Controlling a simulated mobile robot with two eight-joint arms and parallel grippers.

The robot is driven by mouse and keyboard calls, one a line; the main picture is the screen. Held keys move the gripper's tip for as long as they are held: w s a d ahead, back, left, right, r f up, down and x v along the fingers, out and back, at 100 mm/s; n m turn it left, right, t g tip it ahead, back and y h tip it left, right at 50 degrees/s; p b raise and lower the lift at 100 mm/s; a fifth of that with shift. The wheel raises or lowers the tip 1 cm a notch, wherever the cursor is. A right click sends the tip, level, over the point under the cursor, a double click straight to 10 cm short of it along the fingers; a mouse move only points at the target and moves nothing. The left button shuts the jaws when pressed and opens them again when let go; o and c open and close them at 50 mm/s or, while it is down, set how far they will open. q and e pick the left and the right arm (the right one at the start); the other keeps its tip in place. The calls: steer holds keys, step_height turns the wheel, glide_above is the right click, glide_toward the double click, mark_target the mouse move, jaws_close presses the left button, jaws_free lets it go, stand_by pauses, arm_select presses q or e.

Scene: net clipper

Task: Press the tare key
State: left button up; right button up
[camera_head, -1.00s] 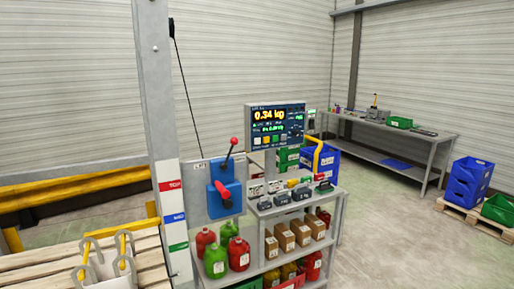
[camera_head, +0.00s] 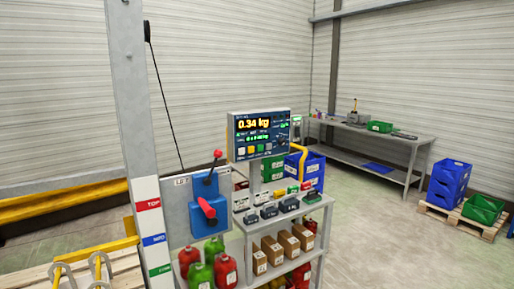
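The scale's display panel (camera_head: 259,134) stands on a post above the shelf cart, near the middle of the head view. Its screen reads 0.34 kg in yellow digits. A row of small keys (camera_head: 254,151) runs along the lower part of the panel, in white, yellow, green and grey. The key labels are too small to read, so I cannot tell which one is tare. Neither of my grippers shows in this view.
A blue clipper unit with red levers (camera_head: 208,203) is mounted left of the panel. The shelf cart (camera_head: 322,203) holds dark weights, cartons and red and green bottles. A grey column (camera_head: 128,100) rises at left. Floor (camera_head: 385,245) is free at right.

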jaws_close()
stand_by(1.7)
